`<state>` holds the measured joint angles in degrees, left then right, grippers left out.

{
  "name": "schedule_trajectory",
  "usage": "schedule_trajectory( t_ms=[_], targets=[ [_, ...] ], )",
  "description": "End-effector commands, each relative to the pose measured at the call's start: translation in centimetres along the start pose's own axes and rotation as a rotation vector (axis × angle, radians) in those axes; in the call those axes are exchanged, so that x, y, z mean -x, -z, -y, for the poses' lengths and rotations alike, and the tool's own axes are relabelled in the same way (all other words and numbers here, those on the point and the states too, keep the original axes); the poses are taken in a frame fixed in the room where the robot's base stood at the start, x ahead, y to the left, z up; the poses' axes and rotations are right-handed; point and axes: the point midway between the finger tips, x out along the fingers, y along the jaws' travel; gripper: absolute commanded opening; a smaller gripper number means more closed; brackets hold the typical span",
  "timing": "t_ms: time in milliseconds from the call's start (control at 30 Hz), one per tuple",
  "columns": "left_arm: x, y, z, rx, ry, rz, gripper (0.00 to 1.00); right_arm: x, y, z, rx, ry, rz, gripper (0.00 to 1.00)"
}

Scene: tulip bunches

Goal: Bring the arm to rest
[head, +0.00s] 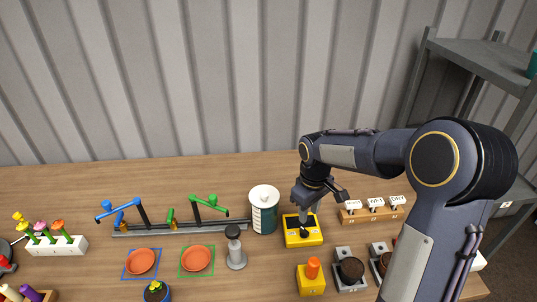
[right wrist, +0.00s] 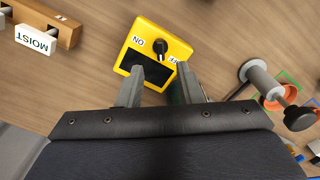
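My right arm reaches in from the right, and its gripper (head: 307,214) points down over a yellow switch box (head: 304,241) on the table. In the right wrist view the two fingers of the gripper (right wrist: 158,84) are apart with nothing held between them. The yellow box also shows there (right wrist: 165,32), with a black knob (right wrist: 160,46) and a dark panel beyond the fingertips. The knob stands between ON and a partly hidden second label. I cannot tell if a finger touches the box. My left gripper is not in view.
A white-and-green cylinder (head: 264,210) and a grey stand (head: 236,251) stand left of the gripper. A wooden label rack (head: 372,212) stands to its right. A second yellow box with an orange button (head: 311,278) lies in front. A grey shelf (head: 481,62) rises at back right.

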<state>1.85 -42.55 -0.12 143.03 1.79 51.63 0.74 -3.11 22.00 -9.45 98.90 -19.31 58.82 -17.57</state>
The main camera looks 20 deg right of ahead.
Motion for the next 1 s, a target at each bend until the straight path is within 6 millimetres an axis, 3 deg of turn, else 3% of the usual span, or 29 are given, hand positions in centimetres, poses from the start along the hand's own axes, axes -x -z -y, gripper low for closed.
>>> schedule_trajectory(
  t_ms=[133,267,400,567,800,1000],
  targets=[
    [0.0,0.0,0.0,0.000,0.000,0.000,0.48,0.4,-0.3,0.2,-0.010,0.005,-0.011,0.33],
    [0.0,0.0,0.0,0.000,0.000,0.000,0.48,2.7,-2.3,1.3,-0.072,0.035,-0.075,0.33],
    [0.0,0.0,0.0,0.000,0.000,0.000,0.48,6.1,-6.4,4.2,-0.189,0.097,-0.199,0.33],
    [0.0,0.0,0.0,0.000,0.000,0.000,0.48,8.5,-11.3,8.5,-0.322,0.172,-0.342,0.33],
    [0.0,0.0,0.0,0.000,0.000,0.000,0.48,8.5,-16.2,13.7,-0.471,0.251,-0.495,0.33],
    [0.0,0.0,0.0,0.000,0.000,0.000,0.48,8.0,-17.4,15.2,-0.515,0.273,-0.539,0.33]
  ],
)
